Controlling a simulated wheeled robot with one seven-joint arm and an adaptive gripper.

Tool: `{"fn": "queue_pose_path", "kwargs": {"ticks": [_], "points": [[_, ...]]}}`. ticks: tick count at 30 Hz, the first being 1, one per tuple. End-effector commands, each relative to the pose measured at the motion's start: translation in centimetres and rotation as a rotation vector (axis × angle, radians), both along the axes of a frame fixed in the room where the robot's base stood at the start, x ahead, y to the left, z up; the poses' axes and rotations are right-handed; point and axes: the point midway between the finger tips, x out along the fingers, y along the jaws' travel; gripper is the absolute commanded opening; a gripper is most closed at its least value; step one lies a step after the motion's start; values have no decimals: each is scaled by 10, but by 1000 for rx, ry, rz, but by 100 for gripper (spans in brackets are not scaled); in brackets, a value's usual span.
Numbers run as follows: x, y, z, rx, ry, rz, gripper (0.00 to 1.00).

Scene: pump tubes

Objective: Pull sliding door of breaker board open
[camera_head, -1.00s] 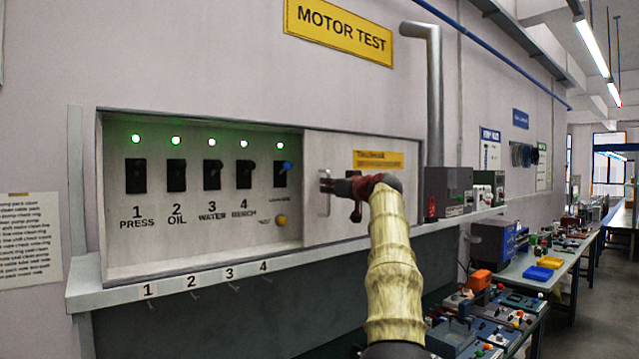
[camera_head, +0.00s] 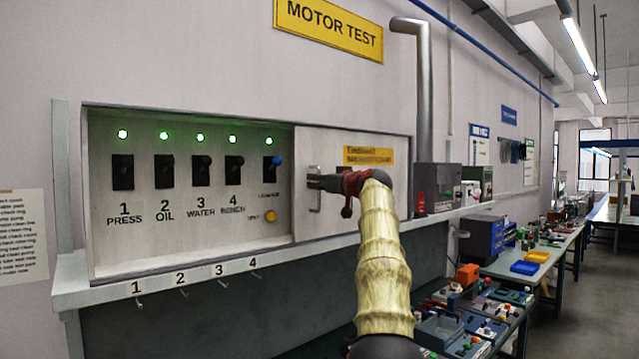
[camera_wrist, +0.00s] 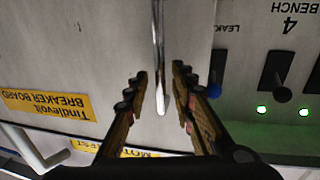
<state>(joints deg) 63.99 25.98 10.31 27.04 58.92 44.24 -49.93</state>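The breaker board's grey sliding door (camera_head: 345,215) covers the right part of the recessed cabinet and bears a yellow label (camera_head: 368,156). Its metal bar handle (camera_head: 315,203) is near the door's left edge. My gripper (camera_head: 318,181) is at the handle, with the arm reaching in from the lower right. In the wrist view, the handle bar (camera_wrist: 159,75) lies between the two fingers of my gripper (camera_wrist: 161,95). The fingers are apart, with a narrow gap showing on each side of the bar. The door's label (camera_wrist: 48,104) also shows there, upside down.
The uncovered left part shows several black breaker switches (camera_head: 163,171) under green lamps, and a yellow button (camera_head: 270,215). A ledge (camera_head: 110,293) with small hooks runs below. Grey boxes (camera_head: 437,188) stand on the ledge to the right. A cluttered bench (camera_head: 500,268) is farther right.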

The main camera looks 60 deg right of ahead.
Motion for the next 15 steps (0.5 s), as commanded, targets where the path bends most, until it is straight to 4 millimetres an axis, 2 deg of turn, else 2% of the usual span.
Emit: {"fn": "queue_pose_path", "kwargs": {"ticks": [7,15], "points": [[-6,3,1,-1,0,0,25],[-29,15,0,0,0,-1,25]]}}
